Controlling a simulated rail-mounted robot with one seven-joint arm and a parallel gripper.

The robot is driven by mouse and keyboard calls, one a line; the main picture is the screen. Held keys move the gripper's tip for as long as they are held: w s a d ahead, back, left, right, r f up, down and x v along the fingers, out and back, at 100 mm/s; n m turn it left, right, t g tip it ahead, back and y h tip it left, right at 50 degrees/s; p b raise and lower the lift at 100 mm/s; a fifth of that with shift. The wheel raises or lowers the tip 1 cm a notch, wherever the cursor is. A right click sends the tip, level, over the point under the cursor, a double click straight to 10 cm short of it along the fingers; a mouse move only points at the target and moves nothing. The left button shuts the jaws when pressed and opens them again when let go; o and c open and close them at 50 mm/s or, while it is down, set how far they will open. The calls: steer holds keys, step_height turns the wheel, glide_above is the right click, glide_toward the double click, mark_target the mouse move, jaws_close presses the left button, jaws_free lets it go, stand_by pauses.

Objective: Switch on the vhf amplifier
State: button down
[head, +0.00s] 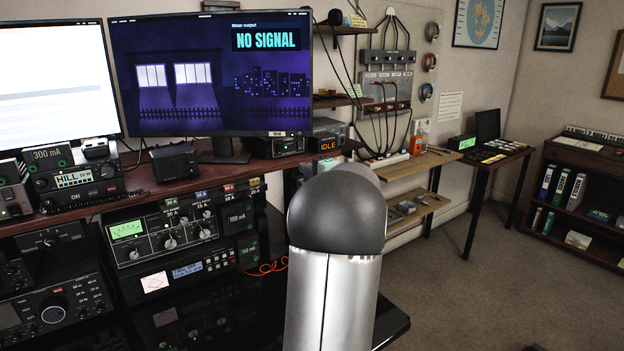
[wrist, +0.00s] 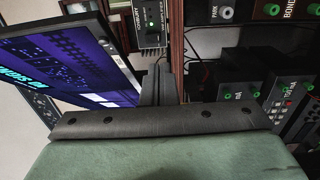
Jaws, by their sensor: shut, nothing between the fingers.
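The wrist view shows a dark box (wrist: 150,24) near the top centre. My gripper (wrist: 159,70) shows in the wrist view as short dark fingers, shut and empty. They point toward the labelled box and look apart from it. My gripper is hidden in the head view.
A monitor showing "NO SIGNAL" (head: 213,75) stands on the red-brown desk shelf, and also fills the left of the wrist view (wrist: 75,55). Radio units with green-lit knobs (wrist: 270,95) are at right in the wrist view. Cables hang below the wall panel (head: 386,90).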

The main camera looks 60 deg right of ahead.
steer(key=shift+v, duration=1.15)
